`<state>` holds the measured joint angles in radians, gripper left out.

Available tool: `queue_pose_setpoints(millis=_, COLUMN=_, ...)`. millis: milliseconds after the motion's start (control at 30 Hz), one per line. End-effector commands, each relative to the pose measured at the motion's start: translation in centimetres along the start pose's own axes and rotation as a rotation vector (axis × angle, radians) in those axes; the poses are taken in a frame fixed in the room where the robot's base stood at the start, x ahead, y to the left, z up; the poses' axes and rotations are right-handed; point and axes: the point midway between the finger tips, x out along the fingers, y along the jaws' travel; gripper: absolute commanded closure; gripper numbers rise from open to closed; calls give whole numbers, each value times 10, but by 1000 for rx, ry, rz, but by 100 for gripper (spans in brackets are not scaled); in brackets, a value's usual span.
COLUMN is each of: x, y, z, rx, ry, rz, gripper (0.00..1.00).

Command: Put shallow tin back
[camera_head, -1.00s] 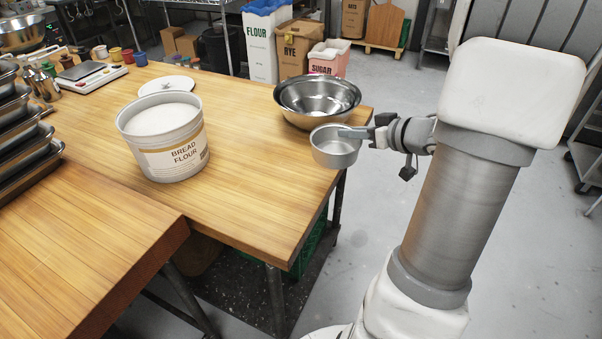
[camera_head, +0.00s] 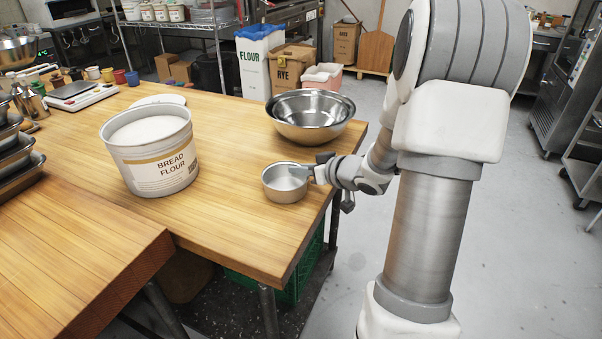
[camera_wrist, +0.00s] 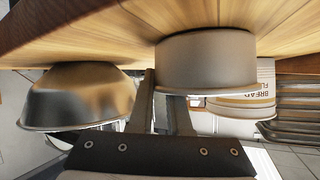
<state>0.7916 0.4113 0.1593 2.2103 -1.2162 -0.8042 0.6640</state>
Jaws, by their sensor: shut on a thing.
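The shallow tin (camera_head: 285,185) is a small round grey metal pan near the right edge of the wooden table (camera_head: 225,220). My gripper (camera_head: 308,172) reaches in from the right and is shut on the tin's right-hand rim. In the wrist view, the tin (camera_wrist: 207,62) appears upside down, its base at or very close to the tabletop; I cannot tell whether it touches. One finger lies outside the tin's wall and the other is partly hidden. The tin looks upright and level in the head view.
Metal mixing bowls (camera_head: 311,128) stand behind the tin, close to my gripper. A large bread flour tub (camera_head: 150,165) stands to the left. The wood between tub and tin is clear. A second wooden worktop (camera_head: 75,245) is at front left.

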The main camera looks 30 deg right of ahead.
Motion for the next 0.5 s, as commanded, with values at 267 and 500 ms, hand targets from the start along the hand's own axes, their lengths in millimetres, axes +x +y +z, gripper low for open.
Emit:
queue_pose_setpoints(millis=267, x=0, y=0, z=0, rx=-1, ry=2, rz=0, gripper=100)
queue_pose_setpoints(millis=500, x=1, y=0, z=1, rx=-2, ry=1, rz=0, gripper=54)
